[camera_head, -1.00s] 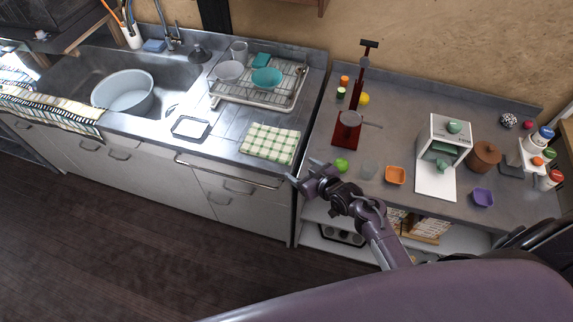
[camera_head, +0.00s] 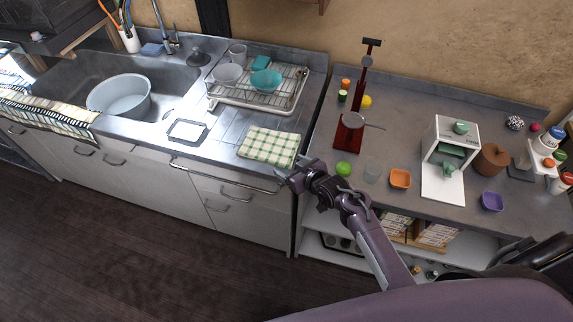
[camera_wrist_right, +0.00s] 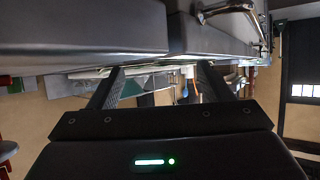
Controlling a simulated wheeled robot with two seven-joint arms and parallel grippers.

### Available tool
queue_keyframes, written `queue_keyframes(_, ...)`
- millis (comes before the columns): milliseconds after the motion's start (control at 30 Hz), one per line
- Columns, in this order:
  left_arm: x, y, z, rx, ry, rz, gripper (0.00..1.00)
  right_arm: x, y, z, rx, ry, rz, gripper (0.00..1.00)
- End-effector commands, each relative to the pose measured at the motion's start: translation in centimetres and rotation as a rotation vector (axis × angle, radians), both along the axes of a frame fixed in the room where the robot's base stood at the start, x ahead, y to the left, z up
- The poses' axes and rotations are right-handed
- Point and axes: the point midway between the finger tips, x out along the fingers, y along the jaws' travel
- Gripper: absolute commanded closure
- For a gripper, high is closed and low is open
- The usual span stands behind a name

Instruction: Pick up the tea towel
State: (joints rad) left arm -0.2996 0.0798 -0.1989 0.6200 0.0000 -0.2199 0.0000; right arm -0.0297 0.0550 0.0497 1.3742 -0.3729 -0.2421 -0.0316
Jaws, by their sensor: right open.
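A green-and-white checked tea towel (camera_head: 268,146) lies flat and looks folded on the counter right of the sink, near the front edge. My right gripper (camera_head: 287,174) is in front of the counter, just below and right of the towel in the head view, apart from it. In the right wrist view its two fingers (camera_wrist_right: 160,76) are spread with nothing between them. I cannot clearly make out the towel in the wrist view. My left gripper is not in view.
A handle rail (camera_head: 222,178) runs along the counter front near my right gripper. A green apple-like item (camera_head: 343,169) sits on the right counter. A striped cloth (camera_head: 50,110) hangs at the sink.

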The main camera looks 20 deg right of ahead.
Motion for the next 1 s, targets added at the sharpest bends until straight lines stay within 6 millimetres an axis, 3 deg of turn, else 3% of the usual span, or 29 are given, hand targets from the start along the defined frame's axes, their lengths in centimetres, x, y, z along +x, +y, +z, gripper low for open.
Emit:
queue_keyframes(133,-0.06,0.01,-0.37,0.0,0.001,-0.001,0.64,0.3,0.1,-0.28,0.0,0.0,0.0,0.27)
queue_keyframes(1000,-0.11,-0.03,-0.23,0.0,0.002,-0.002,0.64,0.21,-0.03,-0.24,-0.002,0.002,-0.002,0.84)
